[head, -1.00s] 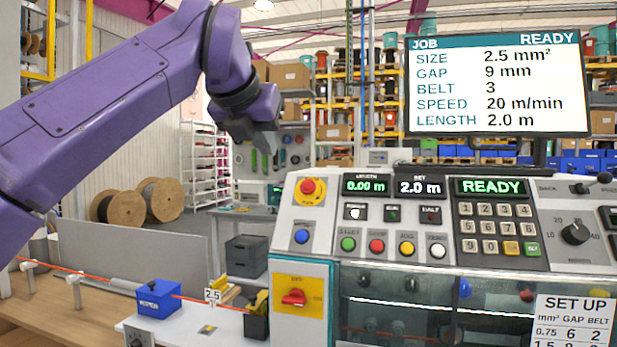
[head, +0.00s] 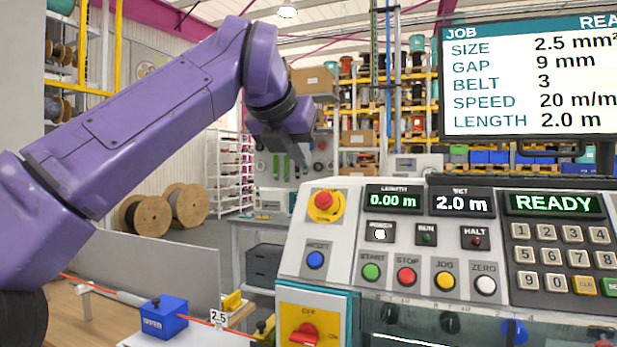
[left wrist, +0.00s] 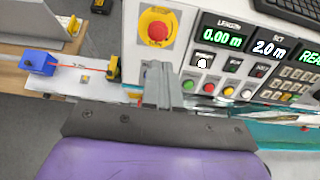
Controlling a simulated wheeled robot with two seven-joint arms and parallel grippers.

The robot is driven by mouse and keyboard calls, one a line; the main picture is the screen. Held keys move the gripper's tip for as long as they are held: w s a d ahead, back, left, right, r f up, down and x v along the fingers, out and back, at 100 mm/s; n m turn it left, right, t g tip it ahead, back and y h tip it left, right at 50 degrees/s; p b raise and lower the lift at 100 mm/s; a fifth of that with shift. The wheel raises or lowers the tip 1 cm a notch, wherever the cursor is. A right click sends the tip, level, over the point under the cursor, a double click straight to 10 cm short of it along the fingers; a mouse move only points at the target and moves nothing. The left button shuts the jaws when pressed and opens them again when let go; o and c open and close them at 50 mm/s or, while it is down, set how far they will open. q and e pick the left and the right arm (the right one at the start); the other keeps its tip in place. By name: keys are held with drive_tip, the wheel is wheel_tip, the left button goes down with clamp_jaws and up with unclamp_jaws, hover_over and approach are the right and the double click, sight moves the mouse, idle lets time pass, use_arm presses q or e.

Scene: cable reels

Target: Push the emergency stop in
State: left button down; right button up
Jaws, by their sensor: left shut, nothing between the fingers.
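The emergency stop (head: 323,201) is a red mushroom button on a yellow plate at the top left of the control panel. It also shows in the left wrist view (left wrist: 158,31), just beyond my fingertips. My left gripper (head: 297,163) is shut and empty, above and slightly left of the button in the head view. In the left wrist view its closed fingers (left wrist: 160,72) point toward the panel, with the tips apart from the button in the picture. How far the tips are from the panel is hard to tell. My right gripper is in neither view.
Below the button are a blue reset button (head: 315,260) and a row of coloured buttons, including the red stop button (head: 405,277). A red rotary switch (head: 304,335) sits lower on yellow. A monitor (head: 530,80) stands behind the panel. A blue block (head: 165,317) holds the orange cable.

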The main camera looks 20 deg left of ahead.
sight(323, 199)
use_arm(q)
drive_tip(key=p+x, duration=0.2)
drive_tip(key=x, duration=1.1)
drive_tip(key=shift+w+f, duration=0.2)
drive_tip(key=shift+w, duration=0.15)
drive_tip(key=shift+a, duration=0.15)
drive_tip(key=shift+s, duration=0.1)
